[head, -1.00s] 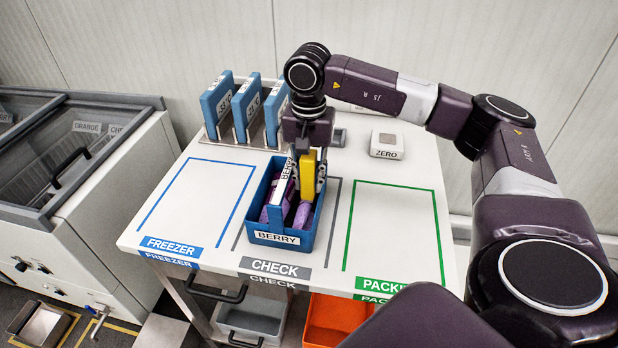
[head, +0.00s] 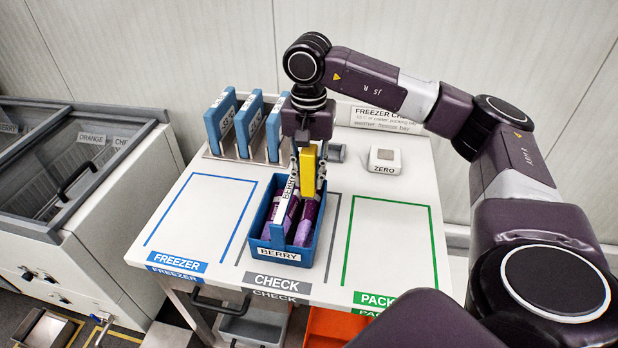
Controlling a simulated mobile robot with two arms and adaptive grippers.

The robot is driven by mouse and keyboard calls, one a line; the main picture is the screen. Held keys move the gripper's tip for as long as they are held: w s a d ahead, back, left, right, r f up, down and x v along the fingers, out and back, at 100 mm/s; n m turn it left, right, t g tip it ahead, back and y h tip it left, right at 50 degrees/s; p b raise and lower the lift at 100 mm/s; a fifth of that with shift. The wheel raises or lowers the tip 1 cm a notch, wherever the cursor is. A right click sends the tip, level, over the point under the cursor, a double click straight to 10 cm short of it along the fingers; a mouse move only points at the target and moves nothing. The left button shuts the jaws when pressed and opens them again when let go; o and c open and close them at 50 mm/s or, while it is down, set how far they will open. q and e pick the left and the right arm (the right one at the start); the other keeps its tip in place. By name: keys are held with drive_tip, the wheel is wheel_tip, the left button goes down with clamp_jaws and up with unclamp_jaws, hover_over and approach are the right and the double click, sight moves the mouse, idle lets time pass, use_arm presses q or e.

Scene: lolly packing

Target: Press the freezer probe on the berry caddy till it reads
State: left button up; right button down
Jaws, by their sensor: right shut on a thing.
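The berry caddy (head: 281,256) is a blue open box with a BERRY label on its front, standing in the grey CHECK area. Purple packs (head: 305,222) lie inside, and a white upright bar (head: 284,207) marked BERRY rises along its middle. My right gripper (head: 309,176) points down over the caddy's rear part. It is shut on a yellow block-shaped tool, which I take for the freezer probe (head: 308,160). The probe's lower end is close to the packs; I cannot tell whether it touches. No reading shows. My left gripper is out of view.
Blue panels (head: 250,120) stand in a rack at the back left. A white ZERO block (head: 384,160) sits at the back right. The FREEZER (head: 200,225) and PACK (head: 390,250) areas are clear. A freezer chest (head: 90,240) stands to the left.

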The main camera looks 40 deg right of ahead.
sight(309, 150)
drive_tip(key=shift+r+p, duration=1.95)
drive_tip(key=shift+r, duration=1.45)
